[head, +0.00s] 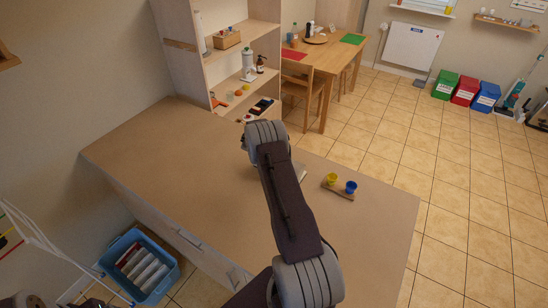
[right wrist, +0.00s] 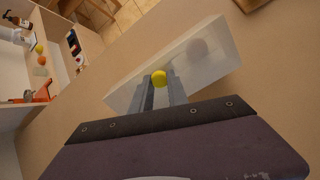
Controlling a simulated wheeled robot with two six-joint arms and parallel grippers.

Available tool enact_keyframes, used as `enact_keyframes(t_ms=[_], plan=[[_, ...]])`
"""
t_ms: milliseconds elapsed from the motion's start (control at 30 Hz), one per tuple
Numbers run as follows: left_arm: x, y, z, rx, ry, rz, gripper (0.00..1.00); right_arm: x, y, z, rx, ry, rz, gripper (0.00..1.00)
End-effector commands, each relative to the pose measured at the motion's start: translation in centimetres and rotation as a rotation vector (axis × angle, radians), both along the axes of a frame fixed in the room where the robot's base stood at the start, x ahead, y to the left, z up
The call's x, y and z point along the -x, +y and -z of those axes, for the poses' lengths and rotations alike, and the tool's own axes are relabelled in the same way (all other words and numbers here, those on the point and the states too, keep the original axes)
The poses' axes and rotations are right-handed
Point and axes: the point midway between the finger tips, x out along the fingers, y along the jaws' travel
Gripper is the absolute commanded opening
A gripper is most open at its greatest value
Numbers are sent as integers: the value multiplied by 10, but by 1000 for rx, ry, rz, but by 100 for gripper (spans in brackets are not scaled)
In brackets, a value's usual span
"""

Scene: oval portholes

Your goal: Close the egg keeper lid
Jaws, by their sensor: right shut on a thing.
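The egg keeper lid (right wrist: 190,60) shows in the right wrist view as a pale, translucent panel, lying at a slant across the picture. In the head view my right arm hides the gripper and most of the egg keeper; only a pale edge (head: 301,173) shows beside the arm. I cannot tell the lid's angle. My left gripper is not in view.
A wooden board (head: 338,189) with a yellow cup (head: 332,178) and a blue cup (head: 351,187) lies to the right on the brown counter (head: 180,150). Shelves (head: 238,50) stand beyond the counter's far edge. The counter's left part is clear.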

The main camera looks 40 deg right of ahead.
Motion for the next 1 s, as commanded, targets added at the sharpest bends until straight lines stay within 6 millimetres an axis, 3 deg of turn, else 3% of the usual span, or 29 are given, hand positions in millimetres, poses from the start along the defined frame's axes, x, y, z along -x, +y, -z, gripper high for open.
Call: enact_keyframes(t_ms=[500,533,600,1000], plan=[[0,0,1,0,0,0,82,4,1,5,-5,10,4,0],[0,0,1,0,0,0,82,4,1,5,-5,10,4,22],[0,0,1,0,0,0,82,4,1,5,-4,10,4,42],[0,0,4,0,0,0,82,2,6,-7,-1,2,0,42]])
